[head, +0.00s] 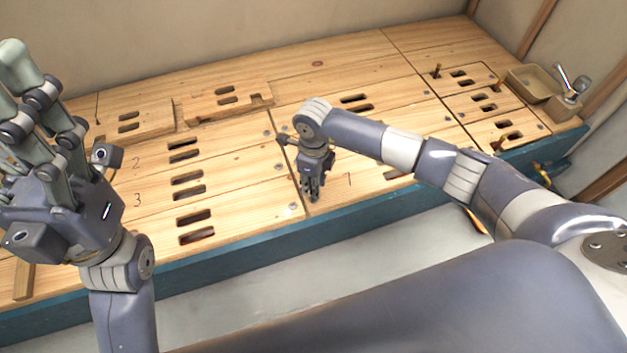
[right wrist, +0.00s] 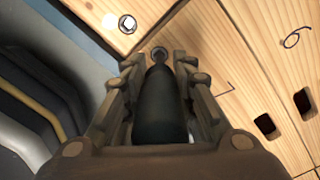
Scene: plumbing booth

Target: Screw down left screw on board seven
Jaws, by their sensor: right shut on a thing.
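Board seven (head: 345,195) is the wooden board marked 7 at the front edge of the table, right of the long seam. My right gripper (head: 312,197) points down over its left end. In the right wrist view, the gripper (right wrist: 160,62) is shut on a dark, rounded tool handle (right wrist: 160,105), apparently a screwdriver. The tool's tip and the left screw of board seven are hidden behind the handle and fingers, so I cannot tell whether they touch. My left gripper (head: 42,100) is raised at the left, with its fingers spread open and empty.
A bright screw head (right wrist: 127,23) sits on the neighbouring board across the seam. Slotted boards marked 2 and 3 (head: 150,203) lie to the left. A tray (head: 535,83) and a small holder with a tool (head: 566,104) stand at the far right. The blue table edge (head: 230,252) runs along the front.

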